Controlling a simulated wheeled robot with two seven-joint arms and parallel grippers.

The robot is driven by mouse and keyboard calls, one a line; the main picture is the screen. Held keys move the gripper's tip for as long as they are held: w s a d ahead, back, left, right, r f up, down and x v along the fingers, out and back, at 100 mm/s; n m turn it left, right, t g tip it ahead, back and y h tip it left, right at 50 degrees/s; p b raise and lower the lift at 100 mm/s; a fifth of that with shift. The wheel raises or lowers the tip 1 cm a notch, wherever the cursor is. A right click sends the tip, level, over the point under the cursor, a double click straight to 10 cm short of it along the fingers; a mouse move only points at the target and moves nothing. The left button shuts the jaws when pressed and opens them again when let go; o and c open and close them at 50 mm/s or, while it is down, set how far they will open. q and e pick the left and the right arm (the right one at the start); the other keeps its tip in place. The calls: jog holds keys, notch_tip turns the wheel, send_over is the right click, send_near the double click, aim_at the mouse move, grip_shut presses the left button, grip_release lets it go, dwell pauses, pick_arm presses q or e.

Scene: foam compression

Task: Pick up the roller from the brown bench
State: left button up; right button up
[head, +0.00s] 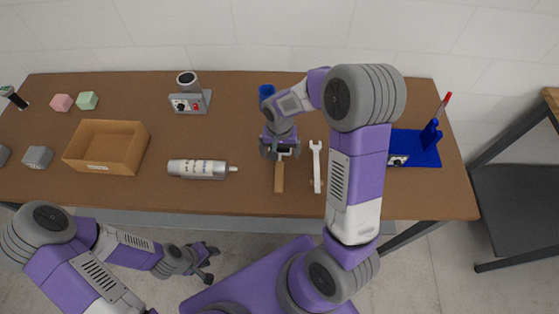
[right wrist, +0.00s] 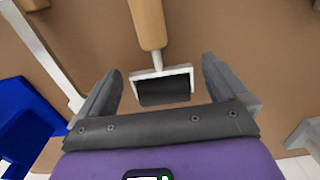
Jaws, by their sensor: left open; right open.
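The roller lies on the brown bench (head: 240,197), its wooden handle (head: 279,178) pointing to the front edge. In the right wrist view, its black roller head (right wrist: 165,91) in a white frame shows between my open fingers, and its wooden handle (right wrist: 148,22) runs away at the top. My right gripper (head: 280,154) is open, pointing down over the roller head, which it mostly hides in the head view. The right gripper (right wrist: 160,72) holds nothing. I cannot tell its height above the bench. My left gripper (head: 208,262) is open and empty, off the bench's front edge.
A wrench (head: 317,166) lies just right of the roller. A silver cylinder (head: 198,169) lies to the left, with a brown box (head: 107,147) beyond. A grey device (head: 190,95) stands at the back. A blue base (head: 420,145) is at right, partly behind my arm.

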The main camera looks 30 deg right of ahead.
jog(key=shift+f, duration=0.35)
jog(key=shift+c, duration=0.5)
jog(key=shift+r, duration=0.1)
jog(key=c, duration=1)
